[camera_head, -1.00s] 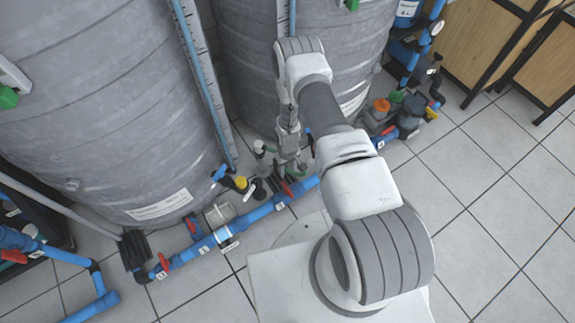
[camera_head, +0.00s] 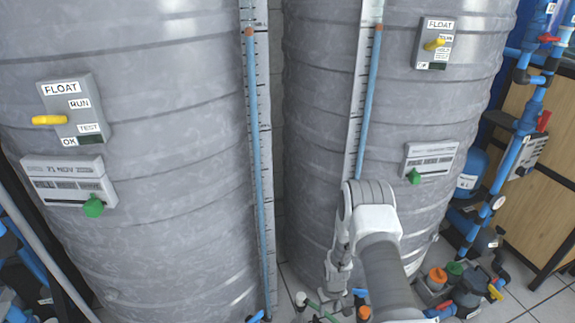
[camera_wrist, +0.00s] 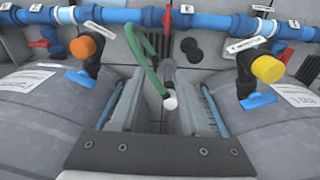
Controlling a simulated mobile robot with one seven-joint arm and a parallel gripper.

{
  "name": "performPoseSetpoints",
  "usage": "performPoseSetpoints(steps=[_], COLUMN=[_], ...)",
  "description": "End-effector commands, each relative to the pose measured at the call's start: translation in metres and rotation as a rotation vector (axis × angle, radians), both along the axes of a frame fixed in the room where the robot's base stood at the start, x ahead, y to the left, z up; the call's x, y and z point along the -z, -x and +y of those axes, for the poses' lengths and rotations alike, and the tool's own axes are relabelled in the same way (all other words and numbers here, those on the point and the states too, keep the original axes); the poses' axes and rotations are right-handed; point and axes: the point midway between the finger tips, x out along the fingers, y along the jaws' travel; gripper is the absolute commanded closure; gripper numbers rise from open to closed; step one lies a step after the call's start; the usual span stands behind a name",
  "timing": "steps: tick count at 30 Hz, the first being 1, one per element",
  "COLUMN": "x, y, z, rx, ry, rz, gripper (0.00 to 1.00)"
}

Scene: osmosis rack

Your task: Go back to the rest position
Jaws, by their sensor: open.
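My gripper (camera_head: 338,272) hangs low in the head view in front of the right grey tank, pointing down; its fingertips are hard to make out there. In the wrist view my gripper (camera_wrist: 164,90) has its two grey fingers apart. No object is clamped between them. A green hose (camera_wrist: 146,62) and a white round tip (camera_wrist: 170,102) show in the gap, seemingly beyond the fingers.
Two large tanks, left (camera_head: 170,190) and right (camera_head: 310,120), bear float boxes. A blue pipe (camera_wrist: 210,22) with red-handled valves crosses the wrist view. Orange (camera_wrist: 83,46) and yellow (camera_wrist: 267,68) knobs flank the fingers. Wooden panels (camera_head: 520,190) stand right.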

Motion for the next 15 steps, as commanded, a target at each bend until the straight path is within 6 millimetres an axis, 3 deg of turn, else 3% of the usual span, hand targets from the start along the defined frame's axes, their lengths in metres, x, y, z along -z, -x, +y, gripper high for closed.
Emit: performPoseSetpoints(steps=[1,6,15], x=[-0.027,-0.105,-0.238], y=[-0.013,-0.035,-0.044], z=[0.000,-0.001,-0.003], rx=[0.007,0.032,0.076], ry=[0.001,0.004,0.005], rz=[-0.020,-0.059,-0.128], gripper=[0.54,0.54,0.54])
